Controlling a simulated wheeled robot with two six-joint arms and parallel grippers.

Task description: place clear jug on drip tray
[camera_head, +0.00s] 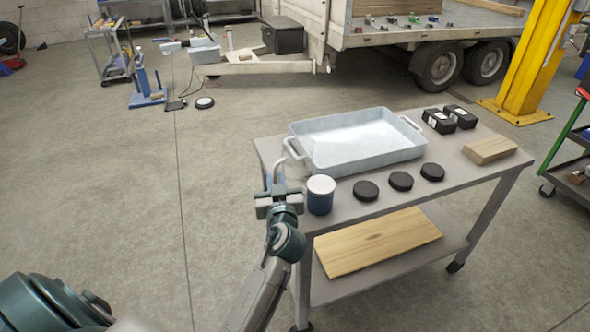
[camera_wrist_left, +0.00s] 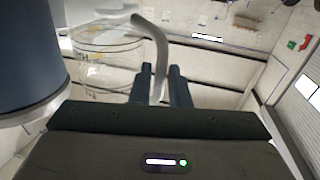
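The clear jug (camera_head: 297,170) is at the left end of the table, beside the near left corner of the drip tray; it is hard to make out there. The left wrist view shows its see-through body with printed marks (camera_wrist_left: 105,48) and its grey curved handle (camera_wrist_left: 158,45). The drip tray (camera_head: 372,156) is a wide pale blue-grey pan with end handles, empty. My left gripper (camera_head: 277,190) is at the jug's handle, with its fingers (camera_wrist_left: 160,88) closed on both sides of it. I cannot tell whether the jug touches the table. My right gripper is out of view.
A blue can with a white lid (camera_head: 320,195) stands close to the right of my left gripper. Several black discs (camera_head: 401,181) line the table's front. Black boxes (camera_head: 438,120) and a wood block (camera_head: 490,150) are at the right. A wooden board (camera_head: 375,242) lies on the lower shelf.

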